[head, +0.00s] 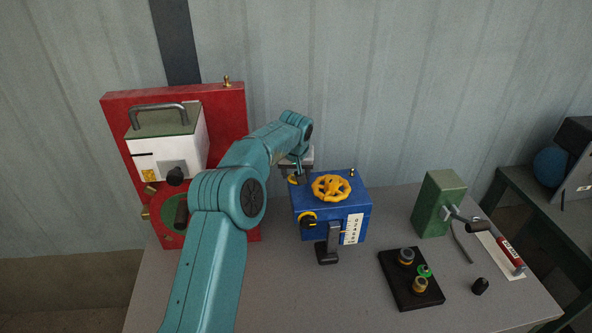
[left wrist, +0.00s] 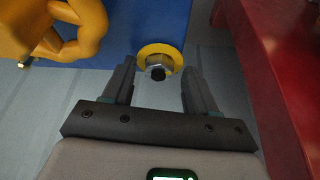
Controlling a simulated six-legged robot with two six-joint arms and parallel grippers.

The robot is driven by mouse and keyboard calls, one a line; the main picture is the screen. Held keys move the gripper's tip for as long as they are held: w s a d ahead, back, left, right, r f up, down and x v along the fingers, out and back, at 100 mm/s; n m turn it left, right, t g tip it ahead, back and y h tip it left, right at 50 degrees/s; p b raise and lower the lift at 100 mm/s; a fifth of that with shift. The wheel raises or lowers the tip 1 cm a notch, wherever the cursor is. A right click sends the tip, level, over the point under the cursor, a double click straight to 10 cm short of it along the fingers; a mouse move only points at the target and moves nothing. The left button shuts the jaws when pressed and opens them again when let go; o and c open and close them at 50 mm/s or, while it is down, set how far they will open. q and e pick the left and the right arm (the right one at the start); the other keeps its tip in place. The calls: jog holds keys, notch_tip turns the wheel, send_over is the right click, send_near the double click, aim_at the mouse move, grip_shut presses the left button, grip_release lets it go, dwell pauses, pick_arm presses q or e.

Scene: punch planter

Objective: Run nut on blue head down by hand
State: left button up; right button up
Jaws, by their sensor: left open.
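The blue head (head: 336,216) is a blue box on the grey table, with a yellow handwheel (head: 331,187) on top and a white scale on its front. In the left wrist view, a grey hex nut with a dark centre (left wrist: 157,70) sits in front of a yellow ring (left wrist: 162,50) at the blue head's side. My left gripper (left wrist: 159,82) is open, with one finger on each side of the nut and a gap to both. In the head view my left gripper (head: 298,168) is at the blue head's left rear corner. My right gripper is not in view.
A red panel (head: 228,125) with a white box (head: 175,152) stands left of the blue head, close to my gripper. A black tray (head: 400,291) with fittings, a green block (head: 435,200) and a red-handled tool (head: 510,251) lie to the right. The front middle of the table is clear.

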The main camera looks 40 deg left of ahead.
pick_arm(q)
jog(key=shift+w+d, duration=0.15)
jog(key=c, duration=1.1)
jog(key=shift+o, duration=0.2)
jog(key=shift+r+m, duration=0.1)
jog(key=shift+m, duration=0.2)
jog(key=m+p, duration=0.1)
jog(key=m+h+p, duration=0.1)
jog(key=m, duration=0.1)
jog(key=shift+s+a+r+m+t, duration=0.1)
jog(key=shift+s+a+m+t, duration=0.1)
jog(key=shift+m+t, duration=0.15)
jog(key=m+h+p, duration=0.1)
jog(key=m, duration=0.1)
jog(key=m+h+p, duration=0.1)
jog(key=m+p, duration=0.1)
jog(key=m, duration=0.1)
jog(key=shift+a+t, duration=0.15)
jog(key=shift+t, duration=0.1)
jog(key=shift+m+h, duration=0.4)
jog(key=shift+m, duration=1.05)
jog(key=shift+h, duration=0.3)
